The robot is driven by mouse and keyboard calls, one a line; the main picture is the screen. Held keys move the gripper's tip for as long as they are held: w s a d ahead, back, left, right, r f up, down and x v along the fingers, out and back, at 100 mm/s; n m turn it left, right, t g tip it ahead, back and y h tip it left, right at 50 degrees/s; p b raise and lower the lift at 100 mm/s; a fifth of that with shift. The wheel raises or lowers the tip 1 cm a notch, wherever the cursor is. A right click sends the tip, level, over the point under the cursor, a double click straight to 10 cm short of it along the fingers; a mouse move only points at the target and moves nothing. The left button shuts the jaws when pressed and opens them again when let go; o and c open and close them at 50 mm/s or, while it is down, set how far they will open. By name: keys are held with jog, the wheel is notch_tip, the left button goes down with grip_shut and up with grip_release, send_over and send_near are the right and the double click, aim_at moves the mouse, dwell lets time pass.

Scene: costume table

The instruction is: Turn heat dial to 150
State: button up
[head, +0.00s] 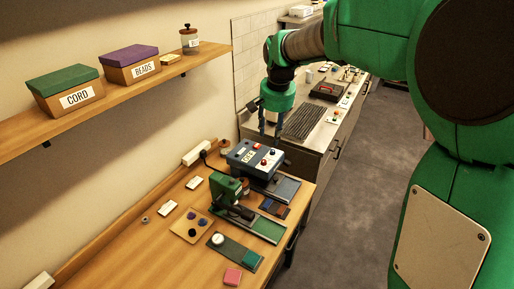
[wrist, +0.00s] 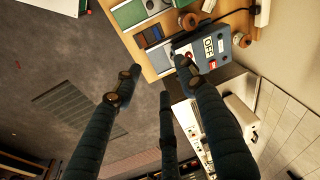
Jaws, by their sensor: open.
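The blue-grey control box (head: 240,157) stands at the far end of the wooden worktable. Its top carries a red knob or button and pale round knobs, with a small label plate. In the wrist view the box (wrist: 226,62) is near the top right, and a plate on it reads OFF. I cannot tell which knob is the heat dial or read its scale. My gripper (head: 270,127) hangs above and behind the box, apart from it. In the wrist view its dark fingers (wrist: 160,78) are spread and empty.
A green press (head: 224,187) stands just in front of the box. A white power strip (head: 196,153) lies along the wall. A shelf with labelled boxes (head: 131,68) hangs on the left. A grey counter (head: 322,128) lies beyond the table. Open floor (head: 362,180) is at right.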

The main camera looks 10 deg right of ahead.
jog(key=w+d+f+m+g+p, duration=0.15)
jog(key=w+f+p, duration=0.4)
jog(key=w, duration=0.75)
jog(key=m+p, duration=0.2)
send_over(264, 161)
notch_tip(264, 161, down, 12)
jog(key=r, duration=0.1)
jog(key=shift+w+f+g, duration=0.2)
jog(key=shift+g, duration=0.25)
jog(key=shift+f, duration=0.2)
notch_tip(264, 161, down, 13)
jog(key=shift+f+p, duration=0.2)
jog(key=shift+p, duration=0.95)
jog(key=shift+c, duration=0.5)
grip_shut()
